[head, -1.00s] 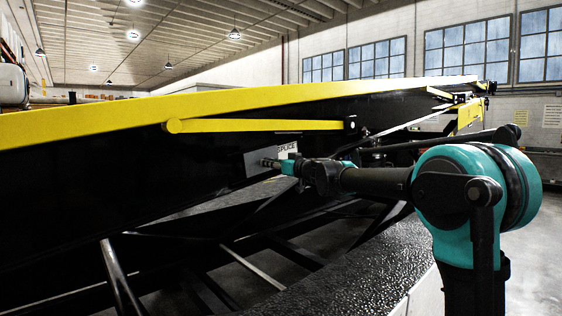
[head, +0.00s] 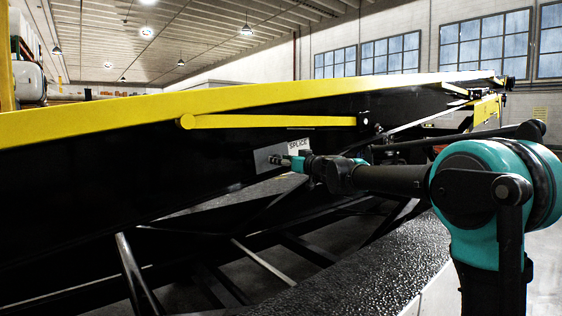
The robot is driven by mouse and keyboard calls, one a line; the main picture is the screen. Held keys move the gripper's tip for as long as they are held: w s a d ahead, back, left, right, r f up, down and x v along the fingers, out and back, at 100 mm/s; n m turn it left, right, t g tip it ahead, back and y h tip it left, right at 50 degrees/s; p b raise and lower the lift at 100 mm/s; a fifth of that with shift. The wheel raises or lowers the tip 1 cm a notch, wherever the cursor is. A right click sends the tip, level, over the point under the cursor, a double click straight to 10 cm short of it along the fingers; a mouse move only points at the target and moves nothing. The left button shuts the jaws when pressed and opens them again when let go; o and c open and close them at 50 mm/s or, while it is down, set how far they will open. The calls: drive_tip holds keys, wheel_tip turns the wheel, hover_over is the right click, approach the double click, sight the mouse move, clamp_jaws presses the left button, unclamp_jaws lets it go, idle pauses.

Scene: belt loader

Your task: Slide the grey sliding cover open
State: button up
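The grey sliding cover (head: 262,158) is a small flat plate on the black side of the belt loader, below the yellow bar. A white label reading SPLICE (head: 299,147) shows just right of it and above my gripper. My gripper (head: 274,160) reaches in from the right, its tip in front of the cover's face. It hides part of the cover, including any handle there. The fingers are too small and dark to tell whether they are open, shut or touching.
The yellow bar (head: 275,122) runs above the cover, under the loader's yellow top edge (head: 240,103). Black frame struts (head: 138,272) stand below left. A dark textured surface (head: 345,272) lies below my arm.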

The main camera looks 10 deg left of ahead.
drive_tip(key=v, duration=1.2)
drive_tip(key=s+d+f+m+g+h, duration=0.15)
drive_tip(key=s+d+f, duration=0.35)
drive_tip(key=f, duration=0.5)
drive_tip(key=s+d+f+m+g+h, duration=0.1)
drive_tip(key=s+d+f+h, duration=0.3)
drive_tip(key=f, duration=0.6)
drive_tip(key=s+d+f+m+g+h, duration=0.1)
drive_tip(key=s+d+f+g, duration=0.1)
drive_tip(key=s+d+f, duration=0.6)
drive_tip(key=s+d+f+m+g+h, duration=0.1)
drive_tip(key=s+d+f+m+h, duration=0.2)
drive_tip(key=s+d+f, duration=0.4)
drive_tip(key=s+d+f+m+g+h, duration=0.1)
drive_tip(key=s+d+f+m+h, duration=0.3)
drive_tip(key=s+d+f, duration=0.4)
wheel_tip(320, 180, down, 5)
drive_tip(key=shift+r+h, duration=0.1)
drive_tip(key=shift+h, duration=0.25)
drive_tip(key=shift+s, duration=0.1)
drive_tip(key=shift+c, duration=0.3)
